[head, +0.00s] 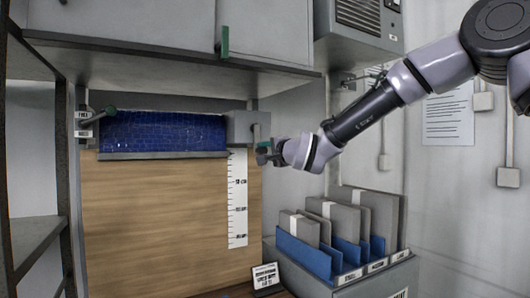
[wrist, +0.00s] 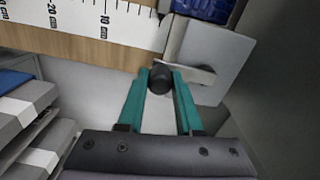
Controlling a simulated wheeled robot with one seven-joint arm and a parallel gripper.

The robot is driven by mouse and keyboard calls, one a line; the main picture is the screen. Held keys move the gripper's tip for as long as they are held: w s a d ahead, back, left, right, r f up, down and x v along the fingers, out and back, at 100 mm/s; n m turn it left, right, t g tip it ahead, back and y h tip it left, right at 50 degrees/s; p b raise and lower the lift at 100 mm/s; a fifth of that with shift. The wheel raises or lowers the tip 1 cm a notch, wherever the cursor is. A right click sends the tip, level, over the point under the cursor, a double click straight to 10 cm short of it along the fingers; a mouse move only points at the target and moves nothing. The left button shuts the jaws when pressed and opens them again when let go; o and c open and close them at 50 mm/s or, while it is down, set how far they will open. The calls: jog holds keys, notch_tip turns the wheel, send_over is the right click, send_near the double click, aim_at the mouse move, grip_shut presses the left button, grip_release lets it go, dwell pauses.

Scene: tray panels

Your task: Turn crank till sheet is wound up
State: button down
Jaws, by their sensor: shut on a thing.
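The blue sheet (head: 165,132) hangs a short way down over a wooden board, with a grey bar (head: 160,155) along its lower edge. A grey box (head: 240,128) sits at the sheet's right end. The crank arm (wrist: 197,75) comes off this box and ends in a black knob (wrist: 161,78). My gripper (head: 266,155) is at the box's lower right in the head view. In the wrist view its teal fingers (wrist: 161,74) close on the knob from both sides. The head view hides most of the knob behind my gripper.
A white scale (head: 238,200) runs down the board below the box. A lever (head: 100,114) with small labels is at the sheet's left end. A cabinet (head: 150,45) hangs above. A file box (head: 350,270) with grey folders stands below my arm. Metal shelving (head: 62,170) is at left.

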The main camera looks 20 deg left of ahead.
jog(key=c, duration=0.6)
grip_release()
jog(key=shift+s, duration=0.1)
jog(key=v, duration=1)
jog(key=shift+s+d, duration=0.15)
jog(key=shift+d, duration=0.15)
